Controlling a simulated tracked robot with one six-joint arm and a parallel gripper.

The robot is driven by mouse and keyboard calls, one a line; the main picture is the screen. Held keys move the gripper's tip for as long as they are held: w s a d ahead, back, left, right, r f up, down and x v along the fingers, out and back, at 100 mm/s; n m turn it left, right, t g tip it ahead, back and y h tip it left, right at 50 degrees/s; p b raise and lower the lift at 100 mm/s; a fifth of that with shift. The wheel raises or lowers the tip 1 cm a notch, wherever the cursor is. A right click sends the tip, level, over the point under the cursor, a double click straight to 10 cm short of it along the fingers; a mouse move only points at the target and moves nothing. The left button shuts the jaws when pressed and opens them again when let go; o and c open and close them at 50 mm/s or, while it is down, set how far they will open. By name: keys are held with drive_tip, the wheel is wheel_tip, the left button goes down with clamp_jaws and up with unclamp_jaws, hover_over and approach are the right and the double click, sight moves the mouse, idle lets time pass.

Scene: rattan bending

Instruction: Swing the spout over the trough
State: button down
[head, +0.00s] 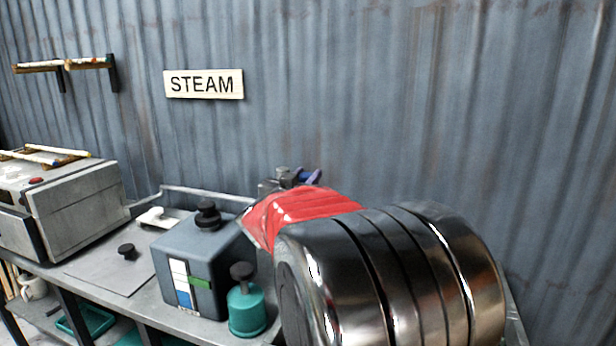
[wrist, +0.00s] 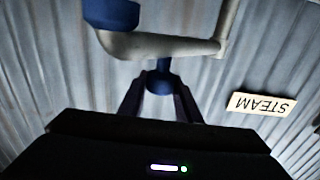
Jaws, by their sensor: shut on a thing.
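In the wrist view, which is upside down, a pale grey bent pipe (wrist: 160,46) crosses the top and looks like the spout. A blue collar (wrist: 112,14) sits at its left end, and a blue grip (wrist: 159,80) hangs from it. My gripper (wrist: 159,90) is shut on this blue grip. In the head view, a grey pipe (head: 208,193) runs behind the tank and bends at its left end. A bit of blue (head: 308,178) shows above my arm, which hides the gripper. I cannot make out the trough for certain.
A blue-grey tank (head: 195,268) with a black cap and a teal canister (head: 247,310) stand close left of my arm. A grey metal box (head: 70,205) is at the far left. The corrugated wall bears a STEAM sign (head: 204,84) and a small rack (head: 65,66).

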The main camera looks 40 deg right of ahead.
drive_tip(key=shift+w+r, duration=0.15)
drive_tip(key=c, duration=1.6)
unclamp_jaws()
drive_tip(key=o, duration=0.3)
drive_tip(key=v, duration=1.3)
drive_tip(key=shift+a, duration=0.35)
